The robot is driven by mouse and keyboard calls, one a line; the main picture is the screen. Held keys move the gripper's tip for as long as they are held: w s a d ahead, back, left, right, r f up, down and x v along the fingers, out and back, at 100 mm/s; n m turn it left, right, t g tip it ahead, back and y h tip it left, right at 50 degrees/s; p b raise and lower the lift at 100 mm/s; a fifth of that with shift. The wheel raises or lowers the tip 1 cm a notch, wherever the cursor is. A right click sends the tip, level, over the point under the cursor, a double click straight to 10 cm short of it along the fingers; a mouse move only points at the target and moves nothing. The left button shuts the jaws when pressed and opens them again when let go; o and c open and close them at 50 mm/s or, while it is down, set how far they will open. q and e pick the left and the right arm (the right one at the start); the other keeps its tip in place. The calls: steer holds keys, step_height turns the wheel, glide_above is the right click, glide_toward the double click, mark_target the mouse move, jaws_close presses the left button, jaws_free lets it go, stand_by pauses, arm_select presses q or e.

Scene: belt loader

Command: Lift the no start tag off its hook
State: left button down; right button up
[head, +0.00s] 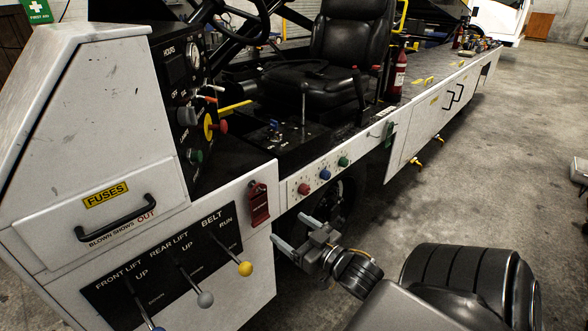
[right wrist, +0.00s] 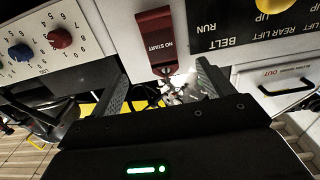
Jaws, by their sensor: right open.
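The no start tag (head: 259,203) is a red tag hanging on the white side panel of the loader, just right of the black lever plate. In the right wrist view the no start tag (right wrist: 156,38) hangs ahead of my gripper, its lettering readable. My right gripper (head: 291,232) is below and to the right of the tag in the head view, apart from it. In the right wrist view the fingers of my right gripper (right wrist: 162,75) are spread wide, with nothing between them. The hook itself is too small to make out. My left gripper is not in view.
Lever knobs, one yellow (head: 245,268), stick out of the lever plate (head: 165,268) left of the tag. A knob panel (head: 325,175) is to the right. A black drawer handle (head: 116,218) juts out at left. The concrete floor (head: 480,190) at right is open.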

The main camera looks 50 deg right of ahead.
mark_target(260, 204)
steer(key=w, duration=0.9)
steer(key=shift+w+d, duration=0.1)
steer(key=shift+w, duration=0.75)
steer(key=c, duration=0.9)
steer(key=shift+c, duration=0.8)
steer(key=shift+r+p, duration=0.35)
steer(key=shift+p, duration=0.35)
steer(key=shift+s, duration=0.15)
